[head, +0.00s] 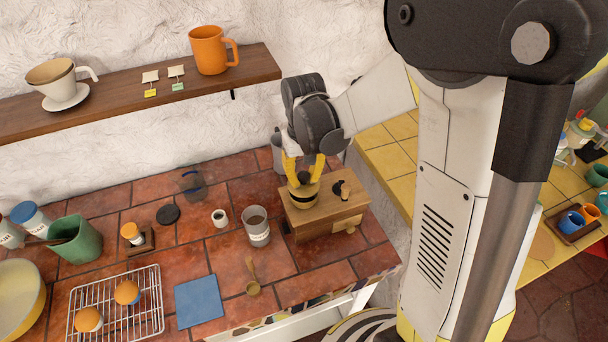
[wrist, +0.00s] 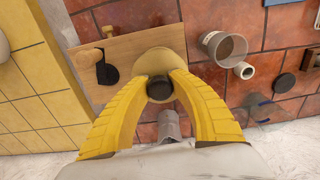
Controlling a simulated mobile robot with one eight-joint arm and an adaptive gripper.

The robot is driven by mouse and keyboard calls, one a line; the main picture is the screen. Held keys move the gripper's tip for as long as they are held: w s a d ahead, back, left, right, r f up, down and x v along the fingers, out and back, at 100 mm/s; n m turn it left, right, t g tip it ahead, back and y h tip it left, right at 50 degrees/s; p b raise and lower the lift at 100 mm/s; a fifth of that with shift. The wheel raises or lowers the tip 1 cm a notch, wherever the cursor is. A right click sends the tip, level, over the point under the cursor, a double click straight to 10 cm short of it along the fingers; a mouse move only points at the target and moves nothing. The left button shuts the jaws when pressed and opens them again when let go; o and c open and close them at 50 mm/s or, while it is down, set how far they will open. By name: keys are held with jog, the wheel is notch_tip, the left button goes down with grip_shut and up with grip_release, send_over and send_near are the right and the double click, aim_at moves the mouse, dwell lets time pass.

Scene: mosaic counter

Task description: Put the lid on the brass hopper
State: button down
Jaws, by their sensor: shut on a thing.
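My gripper (head: 304,172) is over the wooden grinder box (head: 330,214) on the tiled counter. Its yellow fingers are shut on the dark knob (wrist: 160,89) of the lid, a round brass-coloured piece (wrist: 160,56) seen from above in the wrist view. In the head view the brass hopper (head: 303,197) stands on the box's left part, directly below the fingertips. A dark band shows around the brass there. The lid covers the hopper's mouth from above in the wrist view. I cannot tell whether the lid touches the hopper rim or hovers just over it.
The grinder's crank (head: 342,189) stands right of the hopper. A glass with brown contents (head: 256,228) is left of the box, with a small white cup (head: 219,218) beyond. A grey canister (head: 278,152) stands behind. A brass spoon (head: 252,278) lies in front.

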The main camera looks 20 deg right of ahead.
jog(key=shift+f+b, duration=0.5)
jog(key=shift+f, duration=0.25)
jog(key=shift+f+b, duration=0.55)
jog(key=shift+b, duration=0.35)
dwell(1.1)
jog(key=c, duration=0.6)
grip_release()
jog(key=shift+r, duration=0.15)
jog(key=shift+r+p, duration=2.5)
jog(key=shift+r, duration=0.95)
jog(key=shift+f+b, duration=0.1)
jog(key=shift+b, duration=0.2)
